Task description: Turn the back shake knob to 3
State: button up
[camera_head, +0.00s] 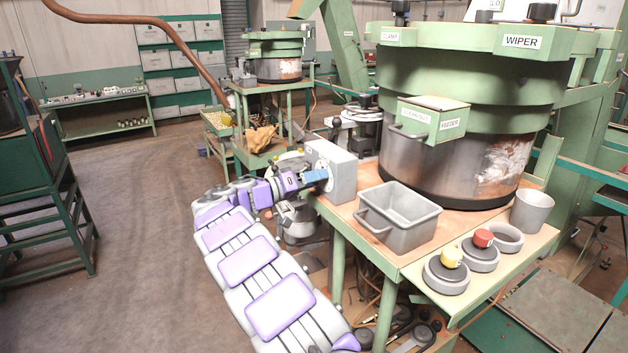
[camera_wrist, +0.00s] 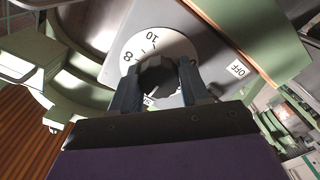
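A grey control box (camera_head: 338,172) stands at the left edge of the green table, its dial side facing my arm. In the wrist view its round white dial (camera_wrist: 178,46) shows the numbers 8 and 10, and an OFF label sits to the right. A dark knob (camera_wrist: 160,76) is at the dial's middle. My gripper (camera_wrist: 160,82) has one finger on each side of this knob, very close to it. Whether both fingers press on it is unclear. In the head view my gripper (camera_head: 318,177) is at the box's face. The knob's pointer and name are hidden.
A grey bin (camera_head: 398,238) stands right of the box, before the large hopper (camera_head: 440,160). Open floor (camera_head: 130,240) lies to the left.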

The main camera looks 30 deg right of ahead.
jog(key=shift+a+f, duration=0.1)
jog(key=shift+a, duration=0.1)
jog(key=c, duration=0.5)
jog(key=shift+c, duration=0.2)
jog(key=shift+n+p, duration=0.3)
jog(key=shift+p, duration=0.05)
jog(key=shift+a+f+n+p, duration=0.1)
jog(key=shift+a+n+p, duration=0.05)
jog(key=shift+n+p, duration=4.65)
jog(key=shift+n, duration=0.3)
jog(key=shift+f, duration=0.1)
